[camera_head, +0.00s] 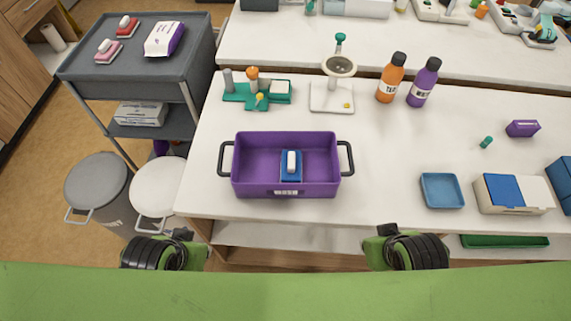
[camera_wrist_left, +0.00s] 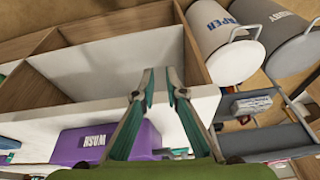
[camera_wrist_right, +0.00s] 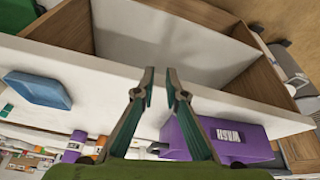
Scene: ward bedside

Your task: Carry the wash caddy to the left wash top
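The wash caddy (camera_head: 250,180) is a purple open tub with a dark handle at each end and a label on its front. It stands on the white table top (camera_head: 390,150), left of the middle, with a blue and white item (camera_head: 291,168) inside. It also shows in the left wrist view (camera_wrist_left: 128,143) and right wrist view (camera_wrist_right: 180,140). My left gripper (camera_wrist_left: 160,82) and right gripper (camera_wrist_right: 162,82) are both open and empty, apart from the caddy. In the head view, my arms stay in front of the table edge. I cannot tell which surface is the left wash top.
A grey cart (camera_head: 80,65) with several items stands at the left. Two lidded bins (camera_head: 95,180) are left of the table. Behind the caddy are a green rack (camera_head: 240,95), a scale-like stand (camera_head: 332,98) and two bottles (camera_head: 391,78). A blue tray (camera_head: 442,190) lies right.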

